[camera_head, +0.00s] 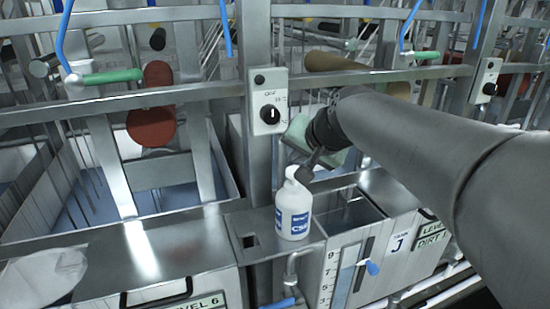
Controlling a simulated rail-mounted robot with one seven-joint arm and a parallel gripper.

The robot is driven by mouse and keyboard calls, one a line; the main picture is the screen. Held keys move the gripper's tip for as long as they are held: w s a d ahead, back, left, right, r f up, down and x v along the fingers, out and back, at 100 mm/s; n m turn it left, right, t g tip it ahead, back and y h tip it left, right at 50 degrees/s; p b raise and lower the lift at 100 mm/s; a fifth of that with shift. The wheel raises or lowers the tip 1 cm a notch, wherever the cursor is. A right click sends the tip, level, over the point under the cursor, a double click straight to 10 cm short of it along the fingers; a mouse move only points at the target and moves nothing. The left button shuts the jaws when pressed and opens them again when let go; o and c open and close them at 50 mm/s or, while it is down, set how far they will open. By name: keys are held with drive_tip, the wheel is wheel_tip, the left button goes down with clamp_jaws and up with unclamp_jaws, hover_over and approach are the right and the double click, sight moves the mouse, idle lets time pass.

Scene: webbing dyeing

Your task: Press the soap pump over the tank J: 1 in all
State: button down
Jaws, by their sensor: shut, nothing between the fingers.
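The soap pump (293,212) is a white bottle with a blue-and-white label. It stands upright on the metal ledge at the left edge of tank J (345,236), its white head turned toward the tank's opening. Tank J is an open metal tank with a "J" label, a level scale and a blue-handled valve on its front. My gripper (310,166) is small and dark at the end of my arm, just above and right of the pump head. Its fingers are shut and empty. Part of the pump head is close to the fingertips; whether they touch I cannot tell.
A grey control box with a black knob (269,114) is fixed to the upright post behind the pump. Metal rails run behind. A white crumpled bag (42,276) lies on the left metal top.

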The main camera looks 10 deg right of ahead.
drive_tip(key=shift+f, duration=0.15)
idle(0.5)
drive_tip(key=shift+f+b, duration=0.3)
drive_tip(key=shift+b, duration=0.25)
drive_tip(key=shift+f+b, duration=0.85)
drive_tip(key=shift+f, duration=0.15)
idle(0.7)
drive_tip(key=shift+r, duration=0.1)
drive_tip(key=shift+r+p, duration=1)
drive_tip(key=shift+r, duration=0.3)
drive_tip(key=shift+r+p, duration=1.75)
drive_tip(key=shift+r, duration=0.8)
